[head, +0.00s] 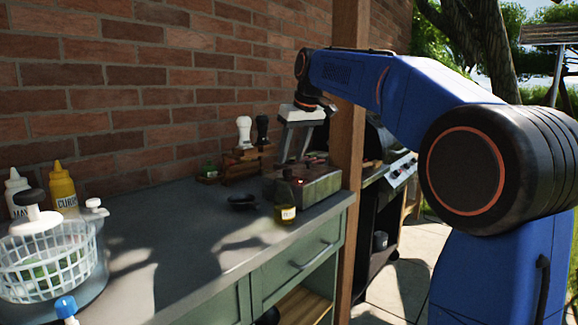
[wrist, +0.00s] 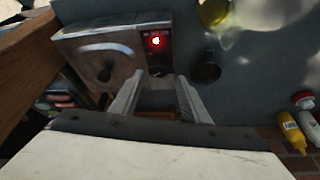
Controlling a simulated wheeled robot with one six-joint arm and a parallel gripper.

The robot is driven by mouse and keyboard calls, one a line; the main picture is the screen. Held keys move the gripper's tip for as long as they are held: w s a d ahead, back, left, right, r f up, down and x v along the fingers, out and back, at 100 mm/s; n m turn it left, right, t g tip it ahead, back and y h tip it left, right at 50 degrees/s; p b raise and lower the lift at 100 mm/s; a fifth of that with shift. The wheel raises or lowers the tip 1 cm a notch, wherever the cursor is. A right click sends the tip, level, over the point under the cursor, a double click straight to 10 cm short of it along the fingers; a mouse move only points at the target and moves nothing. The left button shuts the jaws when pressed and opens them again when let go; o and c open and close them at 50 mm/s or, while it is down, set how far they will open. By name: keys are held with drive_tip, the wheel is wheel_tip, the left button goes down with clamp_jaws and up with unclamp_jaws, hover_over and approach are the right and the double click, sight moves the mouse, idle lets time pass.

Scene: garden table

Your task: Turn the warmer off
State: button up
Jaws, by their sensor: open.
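The warmer (head: 318,184) is a grey metal box on the counter, near its right end beside the wooden post. In the wrist view the warmer (wrist: 80,45) shows a round lid with a dark knob and a dark panel with a lit red light (wrist: 156,41). A dark control (wrist: 157,68) sits below the light; its setting is unclear. My gripper (head: 292,161) is above the warmer, pointing down. In the wrist view my gripper (wrist: 158,80) is open and empty, its fingertips to either side of the control panel. I cannot tell whether they touch it.
Wooden stands with a white and a black handle (head: 244,132) are behind. A white basket (head: 48,262) and sauce bottles (head: 62,188) are at left. The middle counter (head: 180,235) is clear.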

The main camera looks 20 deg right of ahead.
sight(289, 170)
drive_tip(key=shift+x, duration=2.2)
drive_tip(key=c, duration=1)
